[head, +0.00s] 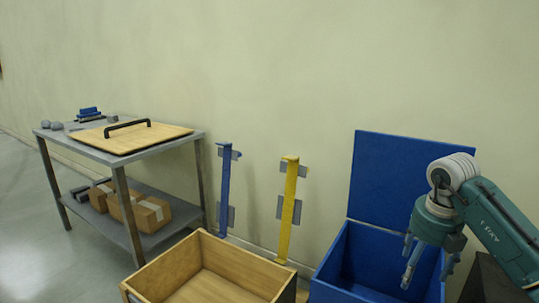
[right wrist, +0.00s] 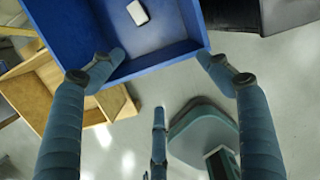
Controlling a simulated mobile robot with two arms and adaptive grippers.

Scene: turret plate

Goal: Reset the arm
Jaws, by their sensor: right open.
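My right gripper (head: 425,262) is over the front right part of the open blue box (head: 340,262), its fingers pointing down. The blue box (right wrist: 170,60) lies beyond the fingertips in that view. A small white block (right wrist: 137,13) lies on the floor of the box. My left gripper is in neither view.
An open wooden box (head: 190,262) stands left of the blue box. A grey table (head: 170,148) at the left bears a wooden board with a black handle (head: 127,125). Cardboard boxes (head: 145,212) lie on its lower shelf. Blue (head: 225,190) and yellow (head: 289,210) posts stand by the wall.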

